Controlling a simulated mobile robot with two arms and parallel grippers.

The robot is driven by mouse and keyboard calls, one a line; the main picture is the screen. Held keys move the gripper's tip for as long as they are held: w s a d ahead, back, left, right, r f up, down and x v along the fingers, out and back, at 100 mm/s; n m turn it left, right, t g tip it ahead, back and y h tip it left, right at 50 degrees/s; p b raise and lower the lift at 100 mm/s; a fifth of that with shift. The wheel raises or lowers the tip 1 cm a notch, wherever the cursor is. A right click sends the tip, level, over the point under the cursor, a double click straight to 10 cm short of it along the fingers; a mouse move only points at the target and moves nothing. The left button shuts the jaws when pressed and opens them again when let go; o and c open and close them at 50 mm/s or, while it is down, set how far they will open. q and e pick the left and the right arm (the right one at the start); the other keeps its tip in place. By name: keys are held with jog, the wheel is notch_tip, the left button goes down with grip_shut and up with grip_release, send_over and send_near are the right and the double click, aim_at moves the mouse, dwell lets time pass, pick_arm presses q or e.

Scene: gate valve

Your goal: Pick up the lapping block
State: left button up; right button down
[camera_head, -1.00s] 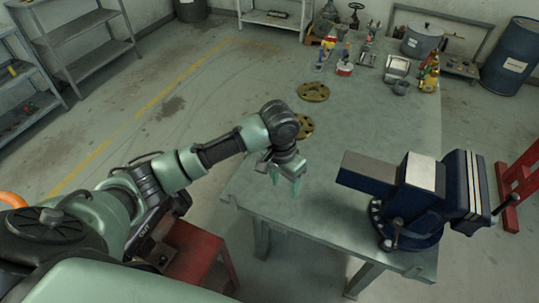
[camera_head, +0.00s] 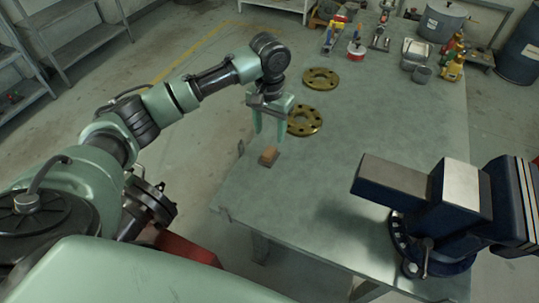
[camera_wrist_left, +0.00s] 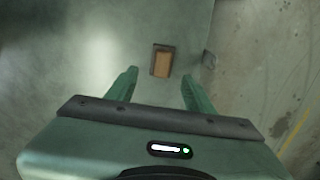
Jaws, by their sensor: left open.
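The lapping block (camera_head: 269,157) is a small brown block with a dark edge, lying on the green-grey workbench (camera_head: 300,200) near its left edge. In the left wrist view the block (camera_wrist_left: 162,61) lies beyond the fingertips, roughly midway between them. My left gripper (camera_head: 270,132) points down above the bench, just behind the block in the head view. Its two green fingers are apart with nothing between them; they also show in the left wrist view (camera_wrist_left: 158,82). The fingers do not touch the block. My right gripper is not in view.
Two brass flanges (camera_head: 320,79) lie behind the gripper, one close beside its fingers. A blue bench vise (camera_head: 440,200) stands at the right. Bottles, a pot and tools (camera_head: 410,50) crowd the far end. The bench between block and vise is clear.

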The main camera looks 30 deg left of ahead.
aim_at(269, 151)
pick_arm(q)
jog(key=shift+w+a+f, duration=0.15)
jog(key=shift+w+f, duration=0.15)
jog(key=shift+f, duration=0.2)
jog(key=shift+w+a+f, duration=0.15)
jog(key=shift+w+f, duration=0.1)
jog(key=shift+f, duration=0.65)
jog(key=shift+s+f, duration=0.2)
jog(key=shift+f, duration=0.5)
notch_tip(269, 151, down, 5)
jog(key=shift+r+p, duration=0.1)
jog(key=shift+p, duration=0.35)
grip_shut()
